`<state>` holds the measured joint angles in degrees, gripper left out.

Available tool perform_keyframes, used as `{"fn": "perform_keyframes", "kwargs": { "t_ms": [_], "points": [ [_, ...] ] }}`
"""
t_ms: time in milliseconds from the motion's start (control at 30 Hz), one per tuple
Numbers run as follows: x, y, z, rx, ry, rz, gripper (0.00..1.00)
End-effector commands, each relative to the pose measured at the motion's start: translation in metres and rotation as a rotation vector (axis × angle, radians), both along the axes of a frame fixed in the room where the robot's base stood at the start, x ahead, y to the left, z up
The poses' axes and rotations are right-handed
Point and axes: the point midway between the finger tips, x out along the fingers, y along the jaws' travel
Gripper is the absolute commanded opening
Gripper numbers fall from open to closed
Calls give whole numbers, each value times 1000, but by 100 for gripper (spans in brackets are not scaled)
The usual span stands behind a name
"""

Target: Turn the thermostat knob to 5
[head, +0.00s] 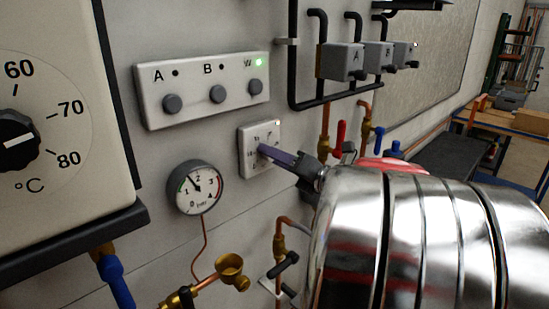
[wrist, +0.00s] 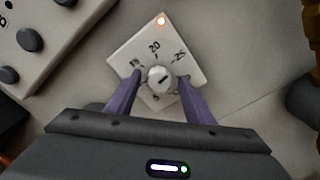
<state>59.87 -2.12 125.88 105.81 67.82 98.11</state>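The thermostat is a white square plate (head: 270,136) on the wall, seen turned cornerwise in the wrist view (wrist: 130,62). Its round white knob (wrist: 159,80) has a short dark mark lying slantwise; I cannot tell which number it points to. Printed around it I read 15, 20, 25 and a 5 at the bottom. My gripper (wrist: 160,77) has its two purple fingers on either side of the knob, with a small gap showing at each side. In the head view my gripper (head: 263,151) reaches the plate and hides the knob.
A panel with buttons A, B and W (head: 205,88) is above left, with a green light. A pressure gauge (head: 196,187) is below left. A large dial (head: 15,140) marked 60 to 80 °C is at far left. Pipes and valves (head: 340,140) stand close right.

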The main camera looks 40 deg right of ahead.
Motion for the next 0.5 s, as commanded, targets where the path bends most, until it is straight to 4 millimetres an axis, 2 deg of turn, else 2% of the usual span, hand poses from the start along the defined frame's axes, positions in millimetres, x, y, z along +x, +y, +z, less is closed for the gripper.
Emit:
{"fn": "perform_keyframes", "kwargs": {
  "t_ms": [67, 500],
  "points": [
    [0, 0, 0, 0, 0, 0, 42],
    [0, 0, 0, 0, 0, 0, 11]
  ]
}}
